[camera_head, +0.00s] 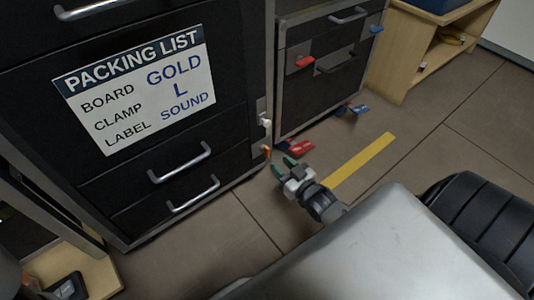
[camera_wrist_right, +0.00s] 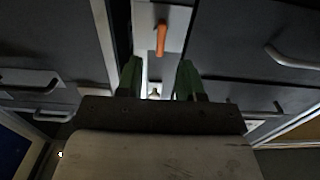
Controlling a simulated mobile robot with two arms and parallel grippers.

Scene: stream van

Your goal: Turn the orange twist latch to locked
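The orange twist latch (camera_head: 267,151) is a small orange handle low on the right edge of the black drawer cabinet (camera_head: 228,128). In the right wrist view the latch (camera_wrist_right: 161,38) hangs roughly upright on a pale plate, above the gap between my fingers. My right gripper (camera_head: 283,167) has green fingers, which also show in the right wrist view (camera_wrist_right: 158,78). They are spread apart with nothing held, just short of the latch and not visibly touching it. My left gripper is not clearly seen.
A packing list sign (camera_head: 140,85) is on the cabinet, above bar-handled drawers. A second dark cabinet (camera_head: 320,90) stands to the right, with red and blue tags. A yellow strip (camera_head: 362,160) lies on the floor. A black seat (camera_head: 480,215) is at the right.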

